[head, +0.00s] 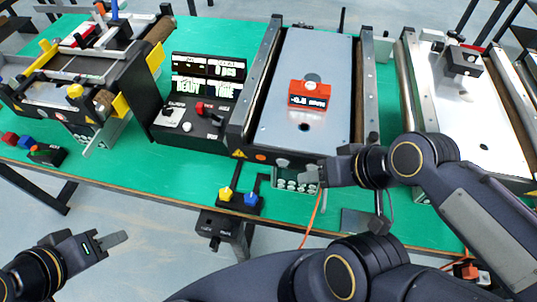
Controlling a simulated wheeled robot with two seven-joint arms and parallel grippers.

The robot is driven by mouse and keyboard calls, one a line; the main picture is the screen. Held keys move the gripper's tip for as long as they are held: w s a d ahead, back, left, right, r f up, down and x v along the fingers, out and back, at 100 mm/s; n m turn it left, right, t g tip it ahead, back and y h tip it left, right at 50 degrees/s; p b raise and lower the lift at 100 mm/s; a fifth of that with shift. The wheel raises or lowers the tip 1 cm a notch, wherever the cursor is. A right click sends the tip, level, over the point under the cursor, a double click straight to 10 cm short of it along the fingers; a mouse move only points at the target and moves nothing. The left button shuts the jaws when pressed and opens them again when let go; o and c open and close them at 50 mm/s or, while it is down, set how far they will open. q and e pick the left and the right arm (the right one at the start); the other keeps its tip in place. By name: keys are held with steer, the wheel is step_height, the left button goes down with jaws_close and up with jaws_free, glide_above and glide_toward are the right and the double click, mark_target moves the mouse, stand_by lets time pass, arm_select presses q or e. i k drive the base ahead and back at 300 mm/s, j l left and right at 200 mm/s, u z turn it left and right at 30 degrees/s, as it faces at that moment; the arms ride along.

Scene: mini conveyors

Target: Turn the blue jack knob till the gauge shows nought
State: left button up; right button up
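The blue jack knob (251,199) sits on a small dark block at the front edge of the green table, beside a yellow knob (225,194). The red gauge (309,94) lies on the grey plate of the middle conveyor (300,60). Its small display seems to read about -0.8, with fine characters too small to be sure of. My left gripper (112,239) is low at the left, in front of the table and apart from the knobs. My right gripper (325,170) is at the middle conveyor's front right corner, right of and above the blue knob. Finger gaps are unclear.
A control box (190,125) with lit displays stands left of the middle conveyor. Another conveyor (85,65) is at the left and one with a white bed (465,100) at the right. An orange cable (312,215) hangs over the front edge.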

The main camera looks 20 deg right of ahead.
mark_target(251, 199)
steer(key=k+j+z, duration=0.25)
steer(key=j, duration=0.3)
steer(key=k+j+z, duration=0.25)
steer(key=k+j, duration=0.25)
